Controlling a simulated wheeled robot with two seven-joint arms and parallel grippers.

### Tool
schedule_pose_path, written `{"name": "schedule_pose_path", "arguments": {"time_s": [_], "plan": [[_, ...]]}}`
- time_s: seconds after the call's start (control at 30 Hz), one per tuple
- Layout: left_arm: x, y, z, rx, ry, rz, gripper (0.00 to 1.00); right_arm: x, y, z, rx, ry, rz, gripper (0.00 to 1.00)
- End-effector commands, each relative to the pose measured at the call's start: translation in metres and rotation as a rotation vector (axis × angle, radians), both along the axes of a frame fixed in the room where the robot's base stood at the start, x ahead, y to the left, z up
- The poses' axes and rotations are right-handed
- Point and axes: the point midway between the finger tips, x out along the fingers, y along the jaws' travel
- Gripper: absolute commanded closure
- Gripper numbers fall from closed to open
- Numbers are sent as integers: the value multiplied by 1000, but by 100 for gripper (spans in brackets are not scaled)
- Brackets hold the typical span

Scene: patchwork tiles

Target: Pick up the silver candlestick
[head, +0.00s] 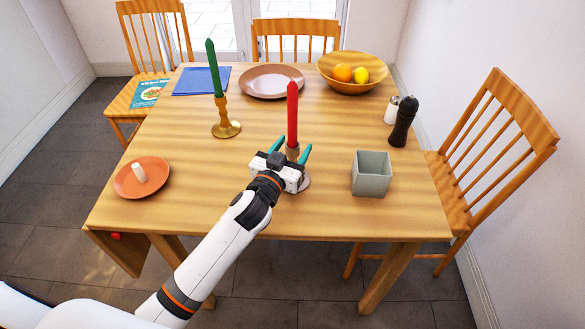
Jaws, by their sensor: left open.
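The silver candlestick (305,183) stands upright on the wooden table, holding a tall red candle (292,112). Most of the candlestick is hidden behind my left gripper; a bit of its round base shows to the right and a bit of its top shows between the fingers. My left gripper (291,151) is open, with its teal fingertips on either side of the candlestick's upper part. I cannot tell whether the fingers touch it. My right gripper is not in view.
A brass candlestick (226,128) with a green candle (213,68) stands left. A grey square pot (371,174) and a dark pepper mill (403,122) stand right. An orange plate (125,181) lies front left. A fruit bowl (330,72) and pinkish plate (264,93) are at the back.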

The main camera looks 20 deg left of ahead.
Motion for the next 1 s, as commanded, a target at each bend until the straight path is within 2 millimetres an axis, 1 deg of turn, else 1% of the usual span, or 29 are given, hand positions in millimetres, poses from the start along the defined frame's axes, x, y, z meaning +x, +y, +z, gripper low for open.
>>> {"name": "schedule_pose_path", "arguments": {"time_s": [0.03, 0.13, 0.4, 0.47, 0.5, 0.73, 0.77, 1.0], "plan": [[8, -2, 1, 1, -1, -1, 44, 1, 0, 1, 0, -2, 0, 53], [17, -2, 0, 0, 0, 0, 44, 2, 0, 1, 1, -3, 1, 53], [19, -3, -1, 0, 1, 0, 44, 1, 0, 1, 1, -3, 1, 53], [19, -3, -1, 0, 1, 0, 53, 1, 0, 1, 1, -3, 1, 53], [19, -3, -1, 0, 1, 0, 60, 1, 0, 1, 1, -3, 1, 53], [18, -3, -1, 0, 1, -1, 98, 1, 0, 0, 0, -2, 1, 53], [18, -3, -1, 0, 1, -1, 100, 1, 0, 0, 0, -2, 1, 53], [19, -3, 1, 0, -3, -1, 100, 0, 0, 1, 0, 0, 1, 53]]}}
